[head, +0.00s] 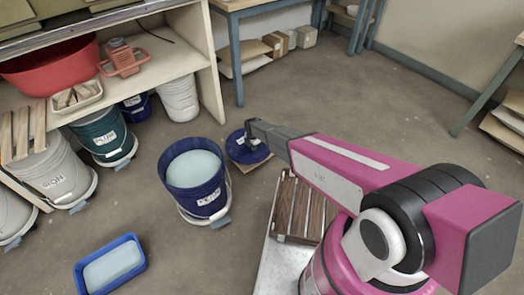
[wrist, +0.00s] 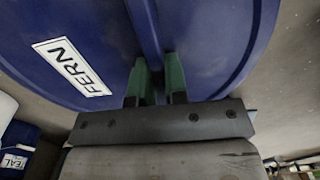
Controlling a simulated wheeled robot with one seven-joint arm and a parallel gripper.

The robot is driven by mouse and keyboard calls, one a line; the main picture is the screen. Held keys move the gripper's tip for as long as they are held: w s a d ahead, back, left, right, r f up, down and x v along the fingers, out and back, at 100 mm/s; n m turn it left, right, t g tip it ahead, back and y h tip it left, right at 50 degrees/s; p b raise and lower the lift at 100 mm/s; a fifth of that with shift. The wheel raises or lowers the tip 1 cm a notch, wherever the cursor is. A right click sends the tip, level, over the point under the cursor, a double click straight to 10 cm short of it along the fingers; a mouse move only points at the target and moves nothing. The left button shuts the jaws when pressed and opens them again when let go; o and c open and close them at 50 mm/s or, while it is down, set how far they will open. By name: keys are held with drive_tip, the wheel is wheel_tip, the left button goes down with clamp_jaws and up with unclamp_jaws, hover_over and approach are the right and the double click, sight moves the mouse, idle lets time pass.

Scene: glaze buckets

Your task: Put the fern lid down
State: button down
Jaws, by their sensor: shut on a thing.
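The fern lid (head: 237,153) is a blue disc in the head view, just right of and behind an open blue bucket (head: 205,203) of pale liquid. In the wrist view the lid (wrist: 215,40) fills the top, with a white FERN label. My gripper (head: 251,143) is over the lid. In the wrist view its green fingers (wrist: 156,82) are shut on the raised rib across the lid. A pale brown board (head: 248,165) shows under the lid's edge. I cannot tell whether the lid touches it. The bucket's label is too small to read surely.
A slatted wooden rack (head: 297,208) stands right of the bucket, by my arm. A blue tray (head: 81,283) of pale liquid lies at front left. Lidded buckets, one dark teal (head: 103,136), stand under the left shelf. The floor (head: 330,95) behind the lid is clear.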

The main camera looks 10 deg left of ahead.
sight(263, 145)
drive_tip(key=w+d+f, duration=0.1)
drive_tip(key=w, duration=0.1)
drive_tip(key=w+d+f, duration=0.3)
drive_tip(key=w, duration=0.1)
drive_tip(key=shift+d+f, duration=0.25)
drive_tip(key=shift+d, duration=0.1)
drive_tip(key=shift+f, duration=2)
drive_tip(key=shift+f, duration=0.15)
drive_tip(key=c, duration=1.1)
unclamp_jaws()
drive_tip(key=shift+c, duration=0.2)
